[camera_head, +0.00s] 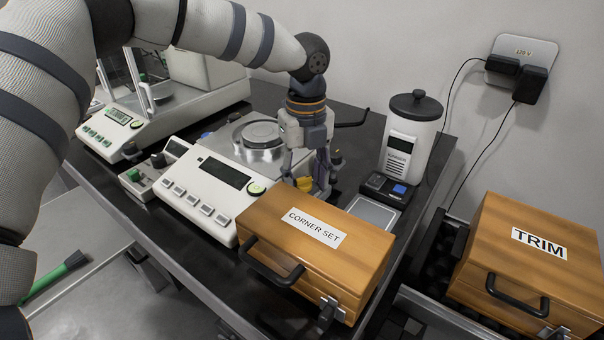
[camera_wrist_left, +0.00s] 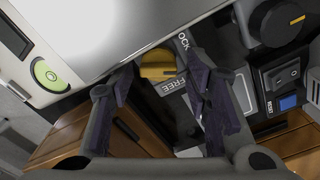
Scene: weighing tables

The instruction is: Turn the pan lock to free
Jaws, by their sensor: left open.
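The pan lock is a yellow knob (camera_head: 304,184) low at the right side of the white balance (camera_head: 222,172). In the left wrist view the yellow knob (camera_wrist_left: 157,65) sits beside a grey plate (camera_wrist_left: 180,88) lettered FREE, with a partly hidden word ending in OCK. My left gripper (camera_head: 307,178) points down over the knob, its fingers open and spread to either side of it. The left wrist view shows the open fingers (camera_wrist_left: 160,76) with the knob between their tips; I cannot tell whether they touch it. My right gripper is not in view.
A wooden CORNER SET case (camera_head: 316,233) stands close in front of the gripper. A small scale (camera_head: 375,212) and a white canister (camera_head: 411,140) are to the right. A TRIM case (camera_head: 535,260) is farther right. A second balance (camera_head: 118,118) stands at the left.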

